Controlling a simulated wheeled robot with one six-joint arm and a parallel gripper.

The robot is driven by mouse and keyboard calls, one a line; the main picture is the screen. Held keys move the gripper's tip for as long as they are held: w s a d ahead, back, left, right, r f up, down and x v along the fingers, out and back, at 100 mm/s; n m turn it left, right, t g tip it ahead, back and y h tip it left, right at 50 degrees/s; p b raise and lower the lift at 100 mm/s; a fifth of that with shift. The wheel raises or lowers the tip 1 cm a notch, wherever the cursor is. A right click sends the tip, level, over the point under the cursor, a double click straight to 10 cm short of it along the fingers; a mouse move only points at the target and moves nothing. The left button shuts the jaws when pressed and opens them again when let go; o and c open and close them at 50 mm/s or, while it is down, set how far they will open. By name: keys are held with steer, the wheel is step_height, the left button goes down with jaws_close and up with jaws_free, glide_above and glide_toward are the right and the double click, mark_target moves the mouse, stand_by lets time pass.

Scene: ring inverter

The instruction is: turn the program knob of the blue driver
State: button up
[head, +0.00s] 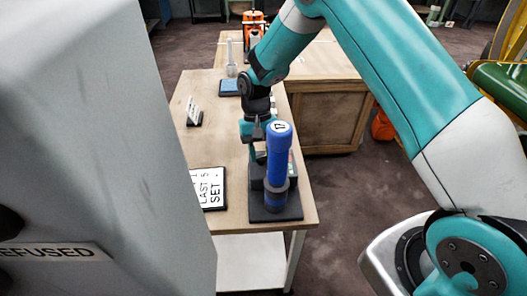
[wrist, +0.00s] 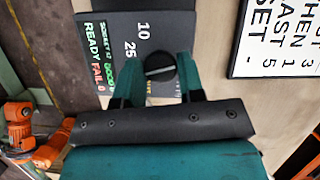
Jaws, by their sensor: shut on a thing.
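The blue driver (head: 279,158) stands upright on a dark base (head: 275,212) near the front end of the wooden table, with a "17" label on its top. In the head view my gripper (head: 256,152) points down just behind the driver, partly hidden by it. In the wrist view the black round program knob (wrist: 161,68) with a pale pointer line sits between the two teal fingers of my gripper (wrist: 158,78). The fingers are shut on the knob.
A small lit display (wrist: 98,62) beside the knob reads READY and FAIL 0. A white sign (head: 209,188) with black print lies left of the driver. A grey cabinet (head: 90,140) blocks the left side.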

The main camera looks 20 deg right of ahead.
steer(key=shift+s+a+f+n, duration=0.1)
steer(key=shift+s+a+n, duration=0.1)
steer(key=shift+n, duration=0.2)
steer(key=o, duration=0.9)
steer(key=shift+w, duration=0.1)
steer(key=shift+w+d+r, duration=0.1)
steer(key=shift+w+r, duration=0.1)
steer(key=shift+r, duration=0.25)
steer(key=v, duration=1.6)
steer(key=shift+w+r, duration=0.1)
steer(key=shift+r, duration=0.15)
